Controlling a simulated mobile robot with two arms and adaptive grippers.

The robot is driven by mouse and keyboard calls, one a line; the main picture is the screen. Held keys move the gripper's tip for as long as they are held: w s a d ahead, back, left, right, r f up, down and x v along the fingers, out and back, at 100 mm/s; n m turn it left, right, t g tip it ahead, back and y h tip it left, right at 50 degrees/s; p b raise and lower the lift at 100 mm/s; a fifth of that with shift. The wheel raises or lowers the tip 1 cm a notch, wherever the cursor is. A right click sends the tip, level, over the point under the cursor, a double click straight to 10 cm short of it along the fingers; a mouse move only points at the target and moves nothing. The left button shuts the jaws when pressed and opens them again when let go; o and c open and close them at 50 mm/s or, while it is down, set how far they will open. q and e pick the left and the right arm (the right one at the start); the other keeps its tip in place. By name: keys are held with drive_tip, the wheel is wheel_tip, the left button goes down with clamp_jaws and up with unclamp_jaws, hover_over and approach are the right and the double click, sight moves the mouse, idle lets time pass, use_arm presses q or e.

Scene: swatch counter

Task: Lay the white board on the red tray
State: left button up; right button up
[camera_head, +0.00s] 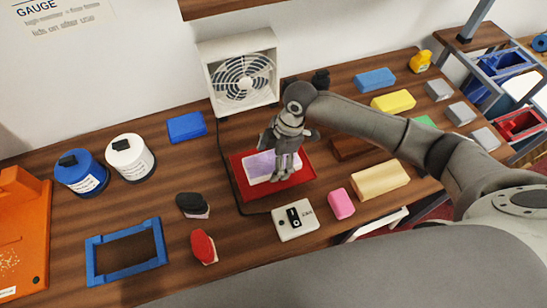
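The red tray (294,185) lies on the wooden counter below the fan. A pale board with a lilac top face (257,166) lies flat on or just above the tray, inside its outline; its right part is hidden by my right gripper. My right gripper (284,177) comes in from the right and points down over the board's right half. Its fingertips are at or just over the board, and I cannot tell whether they grip it. A white plate with a black switch-like piece (308,219) lies in front of the tray. My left gripper is not in view.
A fan (241,75) stands behind the tray. A pink block (341,204) and a tan block (380,180) lie to the right. A black-handled piece (192,204), a red one (204,247) and a blue frame (128,252) lie left, with bare counter between.

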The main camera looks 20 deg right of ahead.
drive_tip(key=shift+r, duration=0.15)
drive_tip(key=v, duration=1.1)
drive_tip(key=shift+d+r, duration=0.15)
drive_tip(key=shift+r, duration=0.2)
